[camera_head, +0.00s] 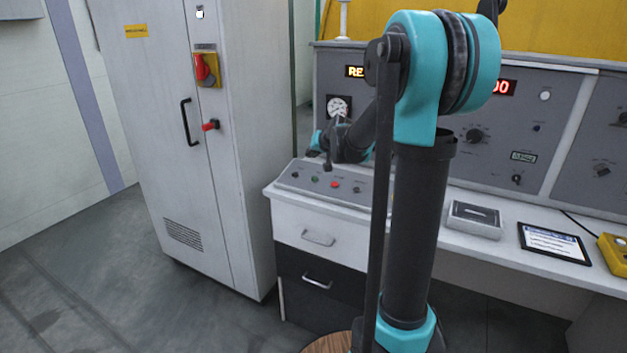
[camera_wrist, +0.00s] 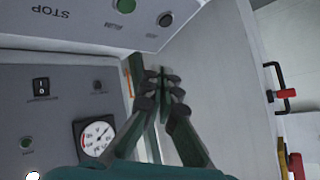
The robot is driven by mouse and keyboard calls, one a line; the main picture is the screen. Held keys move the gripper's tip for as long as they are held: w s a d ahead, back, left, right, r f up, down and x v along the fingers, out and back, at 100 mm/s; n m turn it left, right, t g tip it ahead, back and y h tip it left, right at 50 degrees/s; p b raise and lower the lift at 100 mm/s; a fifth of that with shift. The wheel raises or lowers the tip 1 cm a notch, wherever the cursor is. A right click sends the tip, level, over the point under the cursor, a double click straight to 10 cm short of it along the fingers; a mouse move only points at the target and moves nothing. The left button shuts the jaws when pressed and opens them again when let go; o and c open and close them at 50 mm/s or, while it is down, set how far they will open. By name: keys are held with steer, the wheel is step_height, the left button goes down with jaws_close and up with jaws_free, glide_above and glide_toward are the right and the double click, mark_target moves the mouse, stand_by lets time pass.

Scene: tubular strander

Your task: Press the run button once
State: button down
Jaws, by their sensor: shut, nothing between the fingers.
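A sloped button panel (camera_head: 352,193) sits on the left end of the desk and carries a green button (camera_head: 315,179), a red button (camera_head: 334,184) and dark knobs. In the wrist view a green button (camera_wrist: 125,5) and a black one (camera_wrist: 166,19) show at the top edge, with a STOP label beside them; the green button's label is too small to read. My gripper (camera_head: 328,167) is just above the panel, near the green button. In the wrist view my gripper (camera_wrist: 163,80) is shut and empty, with its fingertips apart from the green button.
A grey cabinet (camera_head: 165,110) with a red switch (camera_head: 205,69) and a black handle (camera_head: 190,122) stands left of the desk. The upright console with a gauge (camera_head: 339,107) rises behind. A grey box (camera_head: 474,220) and a tablet (camera_head: 553,243) lie on the desk at right.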

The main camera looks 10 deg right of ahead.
mark_target(314, 179)
steer(key=shift+f, duration=0.15)
steer(key=shift+w+d+f, duration=0.25)
steer(key=shift+w+f, duration=0.05)
steer(key=shift+f, duration=1.05)
steer(key=shift+w+d+f, duration=0.25)
steer(key=shift+w+f, duration=0.1)
steer(key=shift+f, duration=1.05)
steer(key=shift+w+d+f, duration=0.25)
steer(key=shift+w+f, duration=0.05)
steer(key=shift+f, duration=1.05)
steer(key=shift+f, duration=0.15)
steer(key=shift+w+f, duration=0.15)
steer(key=shift+f, duration=0.1)
